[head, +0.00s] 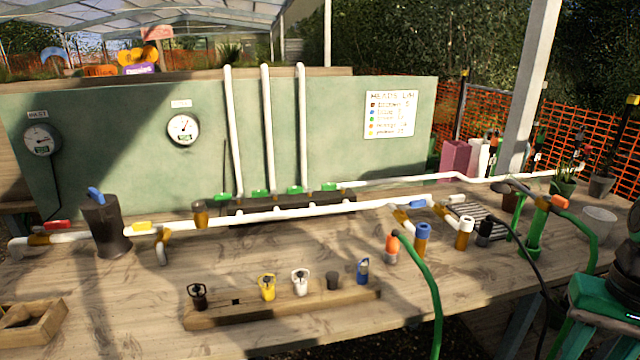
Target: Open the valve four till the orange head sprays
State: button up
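Green-handled valves stand in a row below the panel: a leftmost green handle (222,196), a second green handle (259,193), a third green handle (295,190) and a rightmost green handle (329,187). I cannot read any number on them. An orange-topped fitting (392,246) with a grey base stands on the bench beside a green hose; I cannot tell if it is the orange head. Another orange piece (560,202) sits atop a green post at the right. No spray shows. My gripper is not in view.
Long white pipes (290,213) cross the bench, with red (57,225), yellow (142,226) and blue (417,204) handles. A wooden strip (235,316) holds several heads. A sign (390,114) and two gauges (183,129) hang on the panel. A green hose (432,290) crosses the front edge.

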aim_at(330, 186)
jog(key=u, duration=0.1)
jog(key=i, duration=1)
jog(key=z, duration=0.1)
